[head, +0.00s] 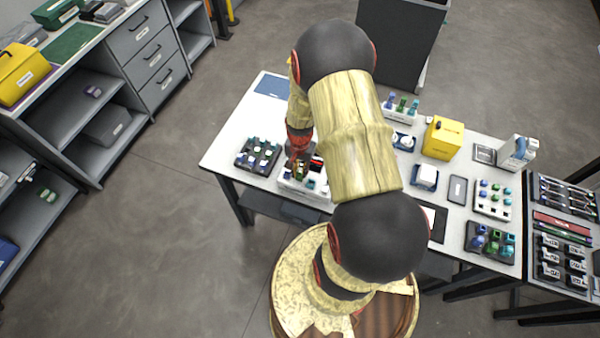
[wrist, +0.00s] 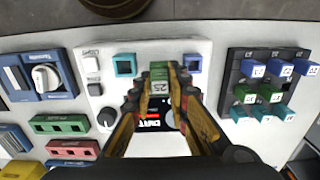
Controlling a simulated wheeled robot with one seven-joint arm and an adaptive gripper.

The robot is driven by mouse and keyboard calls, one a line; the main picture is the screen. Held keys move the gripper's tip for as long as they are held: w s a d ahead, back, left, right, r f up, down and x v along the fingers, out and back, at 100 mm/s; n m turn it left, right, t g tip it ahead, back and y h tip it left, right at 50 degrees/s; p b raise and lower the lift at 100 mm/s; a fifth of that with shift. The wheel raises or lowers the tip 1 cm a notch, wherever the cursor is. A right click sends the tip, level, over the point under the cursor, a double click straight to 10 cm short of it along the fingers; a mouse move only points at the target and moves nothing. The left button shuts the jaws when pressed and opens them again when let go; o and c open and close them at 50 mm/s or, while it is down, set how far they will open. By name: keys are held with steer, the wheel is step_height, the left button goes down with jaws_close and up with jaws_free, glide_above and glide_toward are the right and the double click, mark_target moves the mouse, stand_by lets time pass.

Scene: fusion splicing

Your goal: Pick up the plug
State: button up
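A green plug (wrist: 160,87) with a label like "25" shows in the wrist view, standing at the white panel (wrist: 98,47). My gripper (wrist: 161,95) has one fingertip on each side of it. The fingertips are very close to the plug's sides; whether they press on it is not clear. The plug's lower part and the panel just below it are partly hidden by the fingers.
A dark rack (wrist: 240,80) with blue, green and teal plugs stands right of the panel. Teal (wrist: 124,65) and blue (wrist: 192,62) sockets flank the plug. Green (wrist: 60,124) and red (wrist: 72,149) blocks lie at left. A yellow box (head: 443,138) stands farther along the table.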

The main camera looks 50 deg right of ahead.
mark_target(300, 171)
jaws_close()
steer(key=shift+r, duration=0.15)
steer(key=shift+r, duration=0.2)
steer(key=r, duration=0.3)
steer(key=shift+s+a+r, duration=0.1)
steer(key=shift+s, duration=0.1)
steer(key=s+a+r, duration=0.3)
steer(key=s+r, duration=0.1)
steer(key=s, duration=0.2)
steer(key=s+a+r+p, duration=0.1)
steer(key=s+a+r, duration=0.2)
steer(key=s+r, duration=0.2)
steer(key=shift+s+a+p, duration=0.3)
steer(key=shift+s+a, duration=0.05)
steer(key=shift+s, duration=0.05)
jaws_free()
jaws_close()
